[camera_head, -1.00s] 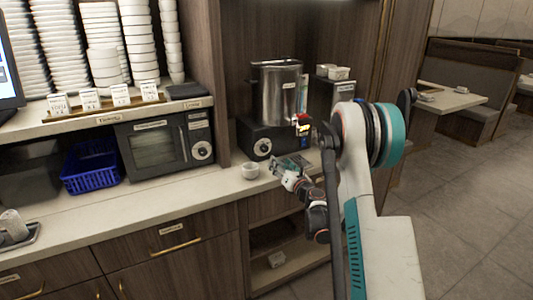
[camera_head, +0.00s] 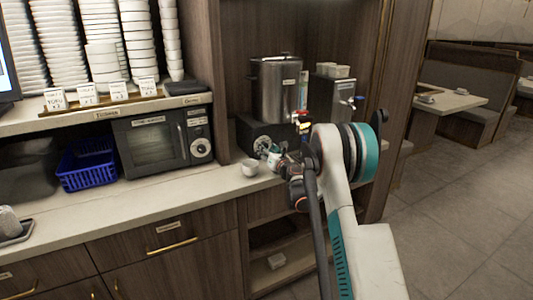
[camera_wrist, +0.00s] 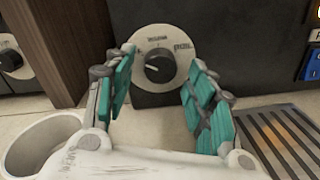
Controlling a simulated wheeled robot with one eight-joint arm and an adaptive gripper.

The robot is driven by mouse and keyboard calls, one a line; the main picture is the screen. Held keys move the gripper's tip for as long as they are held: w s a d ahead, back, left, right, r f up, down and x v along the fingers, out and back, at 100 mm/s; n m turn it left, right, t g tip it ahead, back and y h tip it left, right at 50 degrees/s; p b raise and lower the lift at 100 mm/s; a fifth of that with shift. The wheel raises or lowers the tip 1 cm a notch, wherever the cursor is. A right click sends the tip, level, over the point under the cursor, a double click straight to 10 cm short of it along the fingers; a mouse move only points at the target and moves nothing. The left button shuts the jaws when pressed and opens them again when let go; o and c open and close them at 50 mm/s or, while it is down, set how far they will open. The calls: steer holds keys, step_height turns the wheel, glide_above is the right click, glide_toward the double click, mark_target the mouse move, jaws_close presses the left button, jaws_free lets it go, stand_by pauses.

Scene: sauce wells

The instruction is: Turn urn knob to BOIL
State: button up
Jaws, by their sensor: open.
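The urn (camera_head: 277,88) is a steel cylinder on a black base at the back of the counter. Its knob (camera_wrist: 159,66) is black on a round pale dial (camera_wrist: 178,48) with printed markings, too blurred to read surely. In the wrist view the knob's pale pointer line points left. My gripper (camera_wrist: 158,75) is open, its two teal-padded fingers standing left and right of the dial. The knob shows between them, with no clear contact. In the head view my gripper (camera_head: 268,152) is at the urn base and hides part of the dial.
A white cup (camera_head: 250,167) stands on the counter left of my gripper; it also shows in the wrist view (camera_wrist: 40,145). A slatted drip tray (camera_wrist: 280,140) lies at right. A microwave (camera_head: 165,139) and blue basket (camera_head: 88,165) are further left. A wooden partition (camera_wrist: 65,45) stands between.

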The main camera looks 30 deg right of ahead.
steer(key=shift+w, duration=0.3)
steer(key=c, duration=1.1)
steer(key=shift+o, duration=0.2)
